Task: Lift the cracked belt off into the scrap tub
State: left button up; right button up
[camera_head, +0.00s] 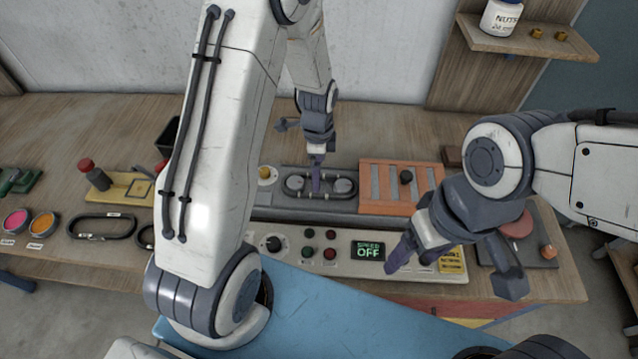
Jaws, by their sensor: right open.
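A dark belt (293,193) loops around two grey pulleys on the machine bed in the middle of the bench; no crack is clear at this size. My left gripper (316,178) points down over the middle of this loop, with a purple finger at or just above it. Its jaw gap is seen edge-on, and I cannot tell contact. My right gripper (453,272) is open and empty in front of the control panel's right end. A black container (169,136), possibly the scrap tub, stands at the back left, partly hidden by my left arm.
An orange slotted guard (375,205) with a black knob lies right of the pulleys. The control panel (345,268) in front reads "SPEED OFF". A loose black belt (75,233), coloured discs (43,223) and a yellow plate (120,186) lie at left. A shelf (510,43) overhangs back right.

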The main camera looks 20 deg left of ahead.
pick_arm(q)
jog(key=shift+f+p, duration=0.5)
jog(key=shift+f, duration=0.1)
notch_tip(320, 180, down, 3)
jog(key=shift+d+f+p, duration=0.1)
jog(key=shift+d+p, duration=0.05)
jog(key=shift+p, duration=0.55)
jog(key=shift+w+f, duration=0.1)
jog(key=shift+f, duration=0.35)
jog(key=c, duration=1)
jog(key=shift+r, duration=0.1)
jog(key=shift+c, duration=0.2)
